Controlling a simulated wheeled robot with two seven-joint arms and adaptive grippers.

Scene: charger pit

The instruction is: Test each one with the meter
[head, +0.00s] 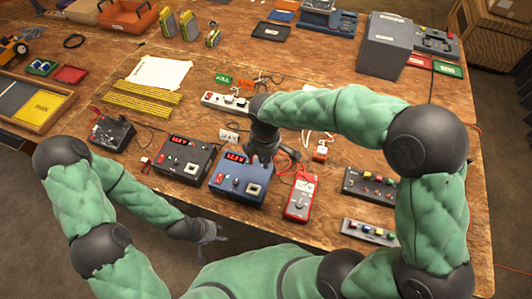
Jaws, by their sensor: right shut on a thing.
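A red meter (300,199) with a pale front lies near the table's front edge. To its left are a blue box (226,186) with a lit red display, a dark grey box (172,172) with a lit red display, and a black box (112,131). My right gripper (266,160) points down over the back right part of the blue box. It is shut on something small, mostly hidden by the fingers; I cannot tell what. My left gripper (219,233) is in front of the table's front edge, away from the boxes; its finger opening is unclear.
A white power strip (226,102) and cables lie behind the boxes. Yellow strips (143,99) and a white paper (160,72) lie back left. Two button panels (370,185) (369,232) lie right of the meter. A grey case (385,45) stands back right.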

